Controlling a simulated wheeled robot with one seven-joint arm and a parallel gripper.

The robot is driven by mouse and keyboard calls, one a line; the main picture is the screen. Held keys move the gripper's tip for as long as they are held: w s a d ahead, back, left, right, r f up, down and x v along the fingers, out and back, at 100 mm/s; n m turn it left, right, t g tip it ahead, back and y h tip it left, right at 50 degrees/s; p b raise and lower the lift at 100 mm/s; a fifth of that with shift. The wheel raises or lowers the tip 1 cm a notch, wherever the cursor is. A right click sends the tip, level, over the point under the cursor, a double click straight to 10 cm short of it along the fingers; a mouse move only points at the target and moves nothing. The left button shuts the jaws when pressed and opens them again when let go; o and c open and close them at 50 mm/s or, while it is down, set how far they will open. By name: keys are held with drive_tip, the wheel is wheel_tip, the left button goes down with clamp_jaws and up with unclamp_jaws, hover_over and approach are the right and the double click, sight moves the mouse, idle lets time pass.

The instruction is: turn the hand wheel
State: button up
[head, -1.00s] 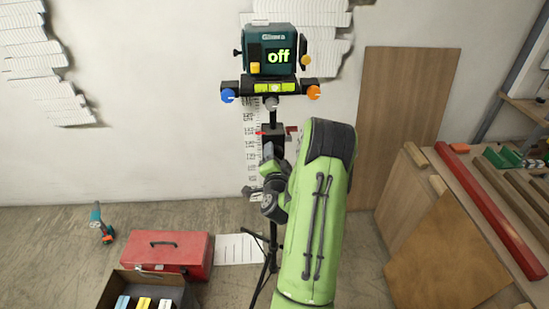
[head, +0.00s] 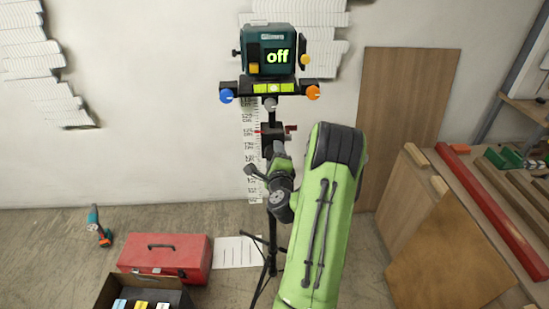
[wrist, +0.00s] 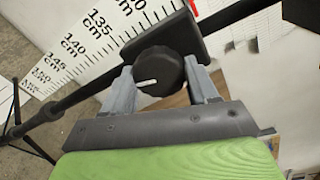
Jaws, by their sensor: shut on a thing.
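The hand wheel (wrist: 160,68) is a round black knob with a white mark on its face. In the wrist view it sits between the two grey fingers of my gripper (wrist: 159,80), one on each side, and they are shut on it. It is mounted by a black block on the dark stand column. In the head view my gripper (head: 274,154) is at the column, below the black block (head: 271,133); the wheel cannot be made out there.
Blue (head: 227,96), grey (head: 270,104) and orange (head: 313,93) knobs line the bar under the level. A scale strip (head: 251,150) runs down the wall behind the column. A red toolbox (head: 165,254) and a drill (head: 97,226) are on the floor; a plywood board (head: 405,120) leans on the wall.

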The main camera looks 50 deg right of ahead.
drive_tip(key=shift+f+m, duration=0.25)
drive_tip(key=shift+m, duration=1.25)
drive_tip(key=o, duration=1)
drive_tip(key=shift+r, duration=0.1)
drive_tip(key=shift+o, duration=0.2)
